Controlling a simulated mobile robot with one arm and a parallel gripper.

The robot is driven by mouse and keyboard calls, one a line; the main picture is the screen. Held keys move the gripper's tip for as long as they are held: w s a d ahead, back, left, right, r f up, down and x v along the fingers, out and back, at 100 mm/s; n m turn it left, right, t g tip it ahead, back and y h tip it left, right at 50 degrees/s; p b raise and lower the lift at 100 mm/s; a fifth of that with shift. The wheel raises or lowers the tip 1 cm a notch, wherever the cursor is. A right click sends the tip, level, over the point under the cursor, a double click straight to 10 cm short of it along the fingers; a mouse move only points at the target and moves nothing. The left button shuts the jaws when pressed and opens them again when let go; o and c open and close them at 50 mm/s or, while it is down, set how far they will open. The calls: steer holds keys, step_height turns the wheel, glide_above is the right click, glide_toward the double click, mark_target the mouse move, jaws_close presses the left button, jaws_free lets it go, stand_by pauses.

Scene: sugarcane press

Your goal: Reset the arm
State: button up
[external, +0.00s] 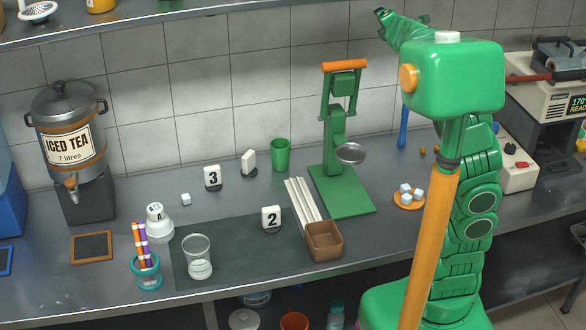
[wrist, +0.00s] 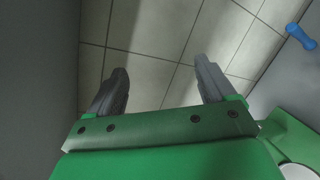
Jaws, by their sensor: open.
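My gripper (wrist: 160,75) is open and empty in the wrist view, its two dark fingers apart, with tiles behind them. In the external view my green arm stands at the right, folded up high, with its wrist end raised at the top of the picture. The fingers are hard to make out there. The green press (external: 337,150) with an orange handle (external: 344,66) stands upright on the counter to the left of my arm. My gripper touches nothing that I can see.
Pale sticks (external: 302,202) lie by a brown box (external: 324,241). A glass (external: 198,258), a green cup (external: 280,154), number blocks (external: 271,218) and an iced tea urn (external: 68,140) stand on the counter. A blue object (wrist: 301,37) shows in the wrist view. A shelf (external: 150,15) runs above.

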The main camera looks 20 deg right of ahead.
steer(key=s+d+f+m+g+h, duration=0.1)
steer(key=s+d+f+m, duration=0.15)
steer(key=d+m, duration=0.2)
steer(key=s+a+f+m+g+y, duration=0.1)
steer(key=s+a+f+m+g, duration=0.1)
steer(key=a+f+m, duration=0.35)
steer(key=s+a+f+m+g+y, duration=0.1)
steer(key=s+a+f+m+g, duration=0.25)
steer(key=f+m, duration=0.3)
steer(key=s+a+f+m+g+y, duration=0.3)
steer(key=s+a+f+m, duration=0.3)
steer(key=a, duration=0.4)
steer(key=s+a+f+m+g+y, duration=0.35)
steer(key=s+a+f, duration=0.25)
steer(key=s+a, duration=0.4)
steer(key=s+d+r+n+g+h, duration=0.1)
steer(key=s+d+n+g+h, duration=0.2)
steer(key=s+d, duration=1.4)
steer(key=s+h, duration=0.1)
steer(key=s, duration=0.3)
steer(key=shift+s+d+n, duration=0.35)
steer(key=shift+d+n, duration=0.05)
steer(key=shift+h, duration=0.25)
